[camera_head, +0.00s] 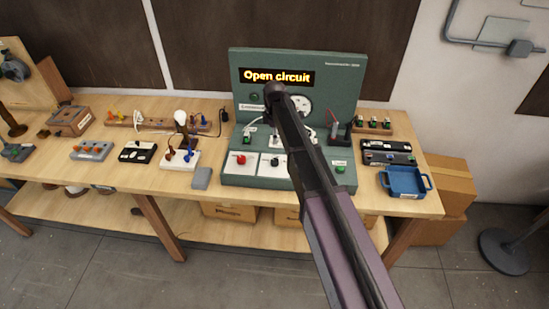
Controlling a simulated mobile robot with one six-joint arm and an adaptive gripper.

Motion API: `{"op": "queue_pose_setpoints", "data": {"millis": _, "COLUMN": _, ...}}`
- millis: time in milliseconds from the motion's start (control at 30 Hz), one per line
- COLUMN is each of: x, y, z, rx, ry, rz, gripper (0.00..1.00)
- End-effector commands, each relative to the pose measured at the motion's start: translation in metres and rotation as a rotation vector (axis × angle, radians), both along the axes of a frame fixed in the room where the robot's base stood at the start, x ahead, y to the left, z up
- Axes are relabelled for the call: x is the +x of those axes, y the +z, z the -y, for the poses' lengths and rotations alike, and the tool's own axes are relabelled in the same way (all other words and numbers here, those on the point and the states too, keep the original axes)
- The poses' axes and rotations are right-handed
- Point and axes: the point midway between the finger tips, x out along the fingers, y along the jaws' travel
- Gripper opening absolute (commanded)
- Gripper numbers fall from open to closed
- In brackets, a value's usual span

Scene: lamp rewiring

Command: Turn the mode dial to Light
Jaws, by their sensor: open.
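The green test station (345,75) stands on the wooden workbench, and its display (276,76) reads "Open circuit". A small dark knob on a white plate (275,161), between a red button (241,159) and my arm, looks like the mode dial. Its labels and pointer are too small to read. My dark arm crosses in front of the station from the lower right, and its rounded upper end overlaps the panel below the display. No jaws or fingertips can be made out. The arm hides part of the control deck and of the round meter (303,104).
A lamp with a white bulb (181,117), a grey block (201,178) and several small labelled boards stand left of the station. A blue tray (404,182) and a dark switch strip (388,147) are on the right. A green button (340,169) sits right of my arm.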

Motion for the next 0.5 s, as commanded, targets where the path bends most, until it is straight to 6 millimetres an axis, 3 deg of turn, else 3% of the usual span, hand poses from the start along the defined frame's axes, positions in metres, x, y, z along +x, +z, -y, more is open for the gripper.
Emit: {"op": "queue_pose_setpoints", "data": {"millis": 500, "x": -0.0001, "y": -0.0048, "z": 0.0013, "rx": 0.000, "ry": -0.003, "rz": 0.000, "gripper": 0.82}}
